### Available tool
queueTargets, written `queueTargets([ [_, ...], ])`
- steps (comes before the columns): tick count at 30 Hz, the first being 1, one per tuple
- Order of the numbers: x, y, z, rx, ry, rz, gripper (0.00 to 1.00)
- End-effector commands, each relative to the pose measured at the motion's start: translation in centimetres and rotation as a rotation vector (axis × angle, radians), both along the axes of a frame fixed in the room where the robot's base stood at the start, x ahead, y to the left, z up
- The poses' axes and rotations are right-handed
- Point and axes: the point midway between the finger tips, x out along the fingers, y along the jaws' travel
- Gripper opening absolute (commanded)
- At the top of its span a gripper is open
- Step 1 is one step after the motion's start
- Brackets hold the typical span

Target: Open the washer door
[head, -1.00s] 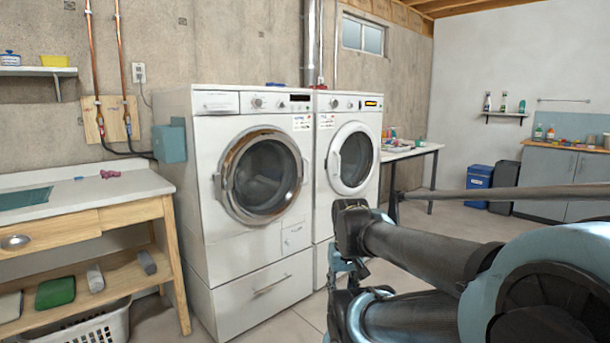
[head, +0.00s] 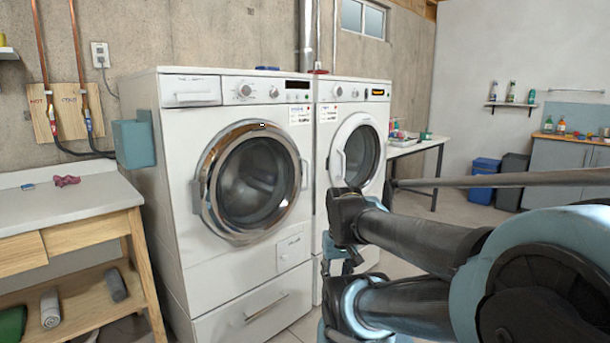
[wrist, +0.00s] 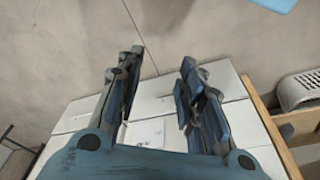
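The left machine (head: 165,240), white with a detergent drawer, looks like the washer. Its round glass door (head: 252,180) has a chrome ring and appears closed. A small handle (head: 305,174) sits at the ring's right edge, and a hinge-like part shows at its left. In the wrist view my gripper (wrist: 158,65) is open and empty, its two fingers spread over the floor. White machine panels (wrist: 150,130) show beneath and between the fingers there. In the head view my arm is to the right and in front of the machines, hiding the lower part of the right one.
A similar machine (head: 349,105) with a white-ringed door stands tight against the right side. A wooden bench (head: 75,213) is at the left, with a teal box (head: 133,143) above its right end. A side table (head: 420,148) stands behind. Floor is open in front.

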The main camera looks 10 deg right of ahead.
Motion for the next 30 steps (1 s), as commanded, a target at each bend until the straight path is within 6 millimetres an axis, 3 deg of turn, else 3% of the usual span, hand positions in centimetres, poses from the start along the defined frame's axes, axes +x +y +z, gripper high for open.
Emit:
queueTargets([
  [13,-0.7,0.1,0.4,0.005,-0.012,0.003,0.35],
  [16,0.0,0.6,0.7,0.028,-0.024,0.021,0.35],
  [20,2.2,2.0,1.4,0.094,-0.057,0.075,0.35],
  [30,11.2,5.9,4.6,0.305,-0.251,0.245,0.35],
])
